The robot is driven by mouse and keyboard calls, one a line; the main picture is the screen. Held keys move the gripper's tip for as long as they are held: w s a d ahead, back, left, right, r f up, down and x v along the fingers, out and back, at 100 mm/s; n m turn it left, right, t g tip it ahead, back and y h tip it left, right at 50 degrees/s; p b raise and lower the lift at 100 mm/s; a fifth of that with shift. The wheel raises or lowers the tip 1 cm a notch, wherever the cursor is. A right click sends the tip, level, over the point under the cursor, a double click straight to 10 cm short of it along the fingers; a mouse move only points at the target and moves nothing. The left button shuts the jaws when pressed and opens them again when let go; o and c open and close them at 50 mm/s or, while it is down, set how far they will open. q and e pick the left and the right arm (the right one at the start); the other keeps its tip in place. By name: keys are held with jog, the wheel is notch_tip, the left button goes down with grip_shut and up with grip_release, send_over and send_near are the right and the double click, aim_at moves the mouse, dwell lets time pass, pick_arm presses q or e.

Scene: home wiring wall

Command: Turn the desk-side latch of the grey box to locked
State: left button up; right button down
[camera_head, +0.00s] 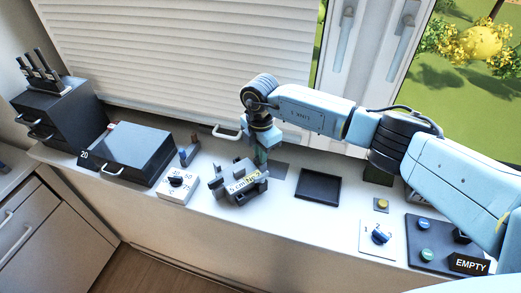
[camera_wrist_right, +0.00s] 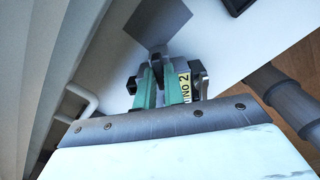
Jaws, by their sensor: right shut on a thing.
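My right gripper (camera_head: 261,158) reaches down from above at the box's far right side. In the right wrist view its green fingers (camera_wrist_right: 158,78) are shut on a narrow dark part, which looks like a latch (camera_wrist_right: 157,68). The yellow label (camera_wrist_right: 185,88) shows just right of the fingers. The latch's turned position cannot be told, as the fingers hide most of it. My left gripper is in neither view.
A larger dark grey case (camera_head: 135,150) marked 20 and a white dial block (camera_head: 178,185) stand left of the box. A black tray (camera_head: 318,186) lies to the right. A dark button panel (camera_head: 440,243) is at far right. A shutter handle (camera_head: 226,134) projects behind.

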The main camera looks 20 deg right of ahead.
dwell(0.3)
jog(key=c, duration=1.5)
grip_release()
notch_tip(320, 180, up, 14)
jog(key=shift+f+b, duration=0.25)
jog(key=shift+b, duration=0.7)
